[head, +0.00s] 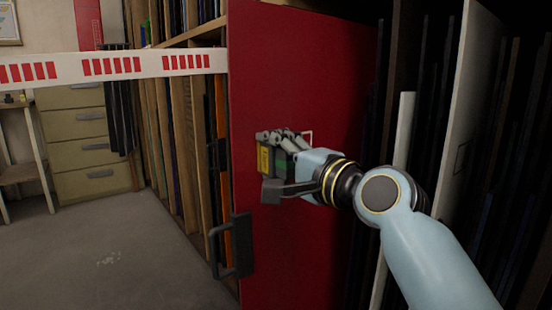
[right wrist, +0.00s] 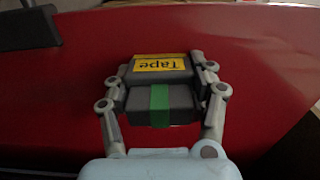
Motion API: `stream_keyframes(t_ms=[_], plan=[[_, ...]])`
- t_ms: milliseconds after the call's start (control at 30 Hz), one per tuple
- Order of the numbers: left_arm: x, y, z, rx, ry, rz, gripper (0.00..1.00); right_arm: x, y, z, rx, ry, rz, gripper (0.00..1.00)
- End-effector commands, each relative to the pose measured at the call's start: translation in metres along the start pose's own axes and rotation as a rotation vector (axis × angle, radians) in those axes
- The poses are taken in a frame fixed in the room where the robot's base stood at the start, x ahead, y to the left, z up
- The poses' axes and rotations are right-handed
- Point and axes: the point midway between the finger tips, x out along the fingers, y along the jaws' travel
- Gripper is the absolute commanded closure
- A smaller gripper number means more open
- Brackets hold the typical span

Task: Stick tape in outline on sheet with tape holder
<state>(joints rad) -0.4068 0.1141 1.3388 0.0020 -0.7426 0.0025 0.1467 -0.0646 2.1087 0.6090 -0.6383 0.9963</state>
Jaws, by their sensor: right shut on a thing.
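The sheet is a large red panel (head: 300,80) standing upright in the middle of the head view; it fills the background of the right wrist view (right wrist: 60,100). A white outline (head: 307,135) shows on it, partly hidden behind my right gripper. My right gripper (head: 275,160) is shut on the tape holder (head: 264,158), a dark block with a yellow "Tape" label and a green strip. The tape holder shows between the fingers in the right wrist view (right wrist: 160,90). It is in front of the panel; I cannot tell whether it touches. My left gripper is out of view.
A dark handle (head: 232,245) is at the panel's lower left edge. Upright boards (head: 180,130) stand in racks on both sides. A white and red barrier strip (head: 110,65) crosses the left. Drawers (head: 90,140) stand at the back left. The grey floor (head: 120,250) is clear.

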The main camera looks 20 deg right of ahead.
Motion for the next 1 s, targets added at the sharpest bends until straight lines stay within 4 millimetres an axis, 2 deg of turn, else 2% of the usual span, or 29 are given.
stream_keyframes(t_ms=[333, 567, 800, 1000], plan=[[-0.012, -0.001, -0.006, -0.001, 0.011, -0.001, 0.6, -0.002, -0.002, -0.029, -0.003, 0.0, -0.001, 0.82], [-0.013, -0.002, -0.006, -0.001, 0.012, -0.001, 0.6, -0.002, -0.001, -0.038, -0.002, 0.0, -0.001, 0.82], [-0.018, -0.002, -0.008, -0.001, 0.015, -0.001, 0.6, -0.001, -0.002, -0.06, -0.003, 0.001, 0.0, 0.82], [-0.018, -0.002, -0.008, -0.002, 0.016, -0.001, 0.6, 0.0, -0.001, -0.07, -0.001, 0.001, -0.001, 0.82]])
